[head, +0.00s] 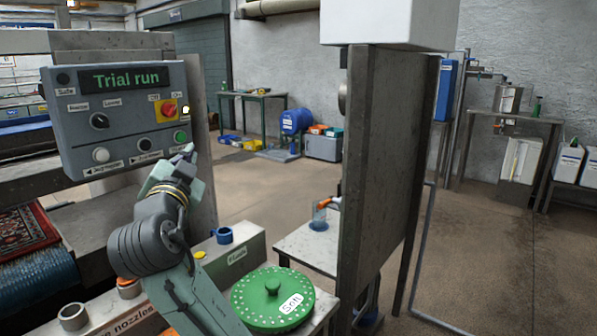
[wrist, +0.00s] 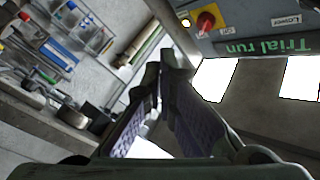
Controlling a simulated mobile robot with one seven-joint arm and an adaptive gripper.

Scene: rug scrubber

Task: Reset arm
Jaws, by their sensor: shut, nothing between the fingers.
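My arm reaches up in front of the grey control panel (head: 120,120) at the left of the head view. My gripper (head: 188,150) is shut and empty, its tip close to the green button (head: 180,137) at the panel's lower right. I cannot tell whether it touches the button. The panel's display (head: 123,79) reads "Trial run". In the wrist view the gripper's fingers (wrist: 166,65) meet at the tips, and the panel (wrist: 265,25) is upside down at top right with its red-and-yellow switch (wrist: 207,20).
A metal post (head: 375,160) stands to the right. A red rug (head: 25,230) lies at far left. The floor (head: 270,185) behind is mostly open.

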